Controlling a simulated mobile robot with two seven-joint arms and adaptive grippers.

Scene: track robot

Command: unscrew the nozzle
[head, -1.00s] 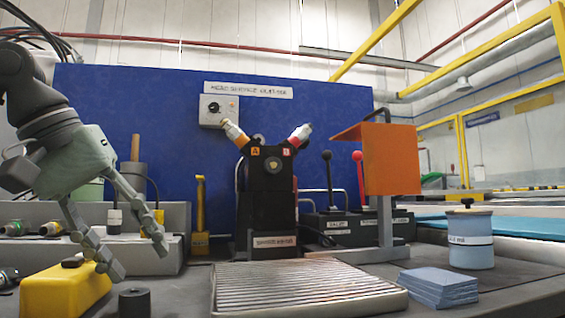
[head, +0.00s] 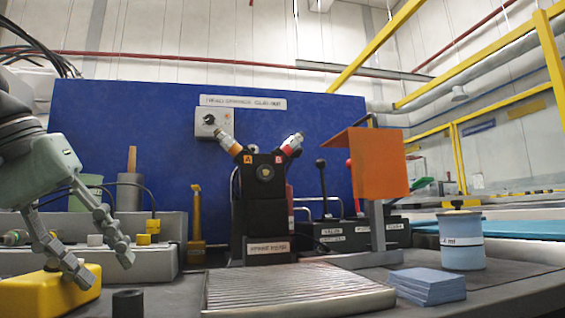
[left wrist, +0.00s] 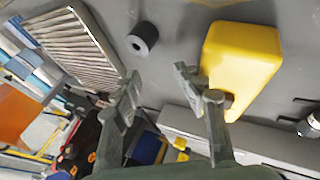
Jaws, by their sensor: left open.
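A black stand (head: 264,205) at the centre of the head view carries two angled fittings that look like nozzles. The left one (head: 230,143) has an orange collar and metal tip above label A; the right one (head: 291,145) has a red collar above label B. Both seem seated on the stand. My left gripper (head: 106,268) is open and empty, pointing down at the left, well away from the stand. In the left wrist view its open fingers (left wrist: 158,85) show beside a yellow block (left wrist: 240,58), with one fingertip overlapping it in the picture; contact cannot be told.
A black cylinder (head: 128,303) stands near the yellow block. A ribbed metal tray (head: 298,290) lies before the stand. An orange panel (head: 366,163) on a post, blue pads (head: 428,285) and a light-blue canister (head: 462,241) are at the right. A grey ledge (head: 160,262) runs behind my left gripper.

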